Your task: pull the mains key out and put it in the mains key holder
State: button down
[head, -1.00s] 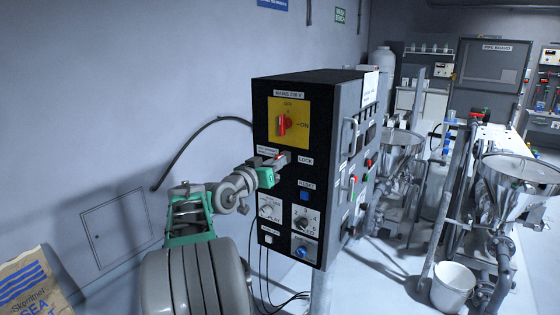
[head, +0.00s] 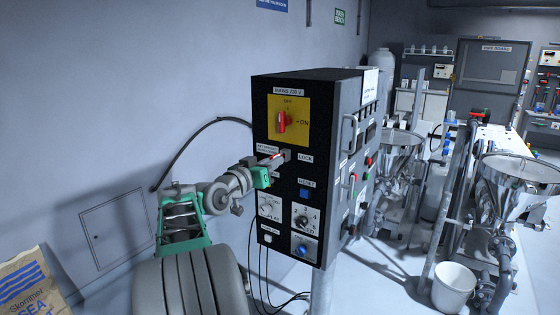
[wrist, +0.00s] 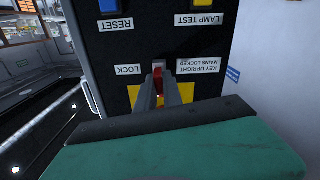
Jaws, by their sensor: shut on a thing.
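The black mains cabinet (head: 285,185) stands in the middle of the head view. The red mains key (wrist: 158,73) is at the small metal lock (wrist: 158,63) on its front, between the labels LOCK and KEY UPRIGHT MAINS LOCKED, which look upside down in the wrist view. My gripper (wrist: 160,80) is shut on the key, one finger on each side. It reaches the lock from the left in the head view (head: 281,157). The fingers hide part of the key; I cannot tell how deep it sits. I cannot make out the key holder.
The red rotary switch (head: 282,121) on its yellow plate is above the lock. The blue RESET button (head: 304,194) and several knobs are below. A door handle (head: 349,134) stands out on the cabinet's right side. Steel hoppers (head: 505,185) and a white bucket (head: 454,287) stand further right.

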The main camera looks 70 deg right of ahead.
jog(key=shift+w+a+b, duration=0.2)
jog(key=shift+a+b, duration=0.55)
jog(key=shift+a, duration=0.65)
